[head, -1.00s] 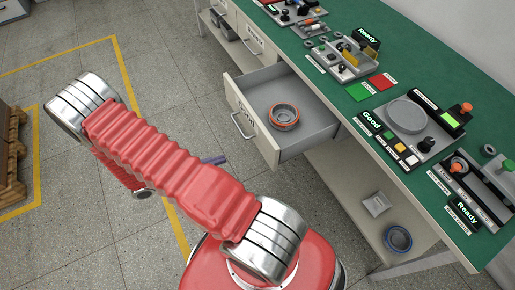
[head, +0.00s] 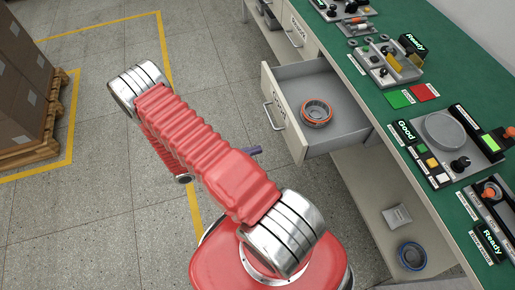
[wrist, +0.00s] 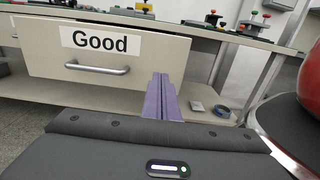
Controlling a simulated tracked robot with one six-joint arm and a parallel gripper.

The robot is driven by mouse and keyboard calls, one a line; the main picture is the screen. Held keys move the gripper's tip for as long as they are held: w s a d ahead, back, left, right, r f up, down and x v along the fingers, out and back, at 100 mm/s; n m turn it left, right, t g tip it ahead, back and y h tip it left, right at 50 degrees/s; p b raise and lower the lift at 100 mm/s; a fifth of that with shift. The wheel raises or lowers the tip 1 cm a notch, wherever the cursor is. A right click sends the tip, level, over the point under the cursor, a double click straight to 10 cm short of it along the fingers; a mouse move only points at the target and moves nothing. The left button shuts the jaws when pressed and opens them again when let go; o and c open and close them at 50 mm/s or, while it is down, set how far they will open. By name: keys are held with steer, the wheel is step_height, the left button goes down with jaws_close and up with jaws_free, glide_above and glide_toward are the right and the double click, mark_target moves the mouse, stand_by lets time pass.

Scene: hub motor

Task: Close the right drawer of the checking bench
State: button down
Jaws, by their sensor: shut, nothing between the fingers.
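The right drawer (head: 345,97) of the checking bench stands open, pulled out toward the floor side. Its pale front carries a "Good" label and a bar handle (head: 273,117). In the wrist view that front (wrist: 190,58) fills the upper left, with the handle (wrist: 97,68) left of my gripper. An orange-rimmed ring part (head: 316,113) lies inside the drawer. My gripper (wrist: 162,85) is shut and empty, its purple fingers together in front of the drawer front's lower right part. In the head view the purple fingertips (head: 256,150) show just left of the drawer; contact cannot be told.
The bench's green top (head: 372,80) carries fixtures, buttons and signs. Another drawer (head: 295,30) farther back is closed. A lower shelf (head: 370,185) holds a packet and a blue ring (head: 412,256). A pallet with boxes (head: 30,140) stands at the left; the floor between is clear.

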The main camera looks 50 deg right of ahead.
mark_target(293, 139)
steer(key=x, duration=1.2)
steer(key=shift+d, duration=0.1)
